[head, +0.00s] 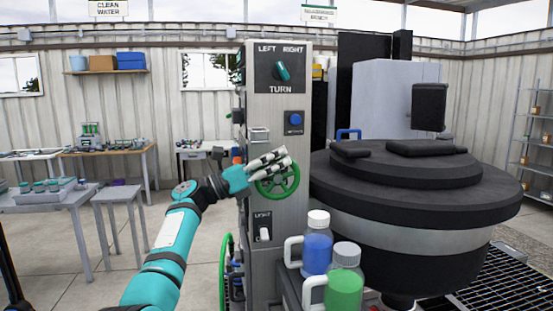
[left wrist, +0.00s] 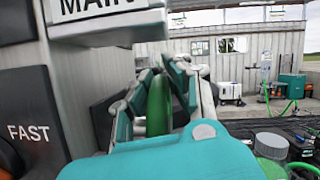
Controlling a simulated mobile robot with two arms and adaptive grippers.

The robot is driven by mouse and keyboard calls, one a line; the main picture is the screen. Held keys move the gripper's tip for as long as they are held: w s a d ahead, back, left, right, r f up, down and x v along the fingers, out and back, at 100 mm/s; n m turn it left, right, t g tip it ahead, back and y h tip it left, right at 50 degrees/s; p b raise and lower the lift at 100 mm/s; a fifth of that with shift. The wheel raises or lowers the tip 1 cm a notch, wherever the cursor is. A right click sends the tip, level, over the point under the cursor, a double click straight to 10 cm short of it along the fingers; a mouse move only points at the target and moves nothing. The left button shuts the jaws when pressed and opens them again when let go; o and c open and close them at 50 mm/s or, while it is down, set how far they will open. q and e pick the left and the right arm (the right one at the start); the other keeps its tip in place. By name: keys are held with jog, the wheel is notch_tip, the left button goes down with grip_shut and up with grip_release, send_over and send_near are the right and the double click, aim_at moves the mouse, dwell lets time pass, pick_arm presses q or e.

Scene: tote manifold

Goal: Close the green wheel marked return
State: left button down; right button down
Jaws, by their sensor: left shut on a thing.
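A green wheel (head: 293,187) with spokes sits on the front of a grey control column (head: 288,110). My left gripper (head: 282,160) reaches it from the left and is shut on the upper part of its rim. In the left wrist view the green rim (left wrist: 158,105) stands between the two fingers (left wrist: 163,95). A plate reading MAIN (left wrist: 98,10) is above the fingers there. I cannot see a return mark on or beside this wheel. My right gripper is not in view.
The column also carries a LEFT RIGHT knob (head: 283,70), a blue button (head: 295,119) and a LIGHT switch (head: 264,234). A blue bottle (head: 317,252) and a green bottle (head: 344,290) stand below right. A big round black machine (head: 415,195) fills the right.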

pick_arm(q)
jog(key=y+p, duration=0.1)
jog(key=p, duration=0.2)
jog(key=d+g+y+p, duration=0.1)
jog(key=y+p, duration=0.1)
jog(key=p, duration=0.1)
jog(key=y+p, duration=0.1)
jog(key=p, duration=0.2)
jog(key=shift+w+d+r, duration=0.15)
jog(key=shift+d+r, duration=0.15)
jog(key=shift+d, duration=0.1)
jog(key=shift+d+f+g+y+p, duration=0.15)
jog(key=shift+f+g+y+p, duration=0.2)
jog(key=shift+y+p, duration=0.35)
jog(key=shift+f, duration=0.15)
jog(key=c, duration=1.3)
grip_release()
jog(key=v, duration=1.2)
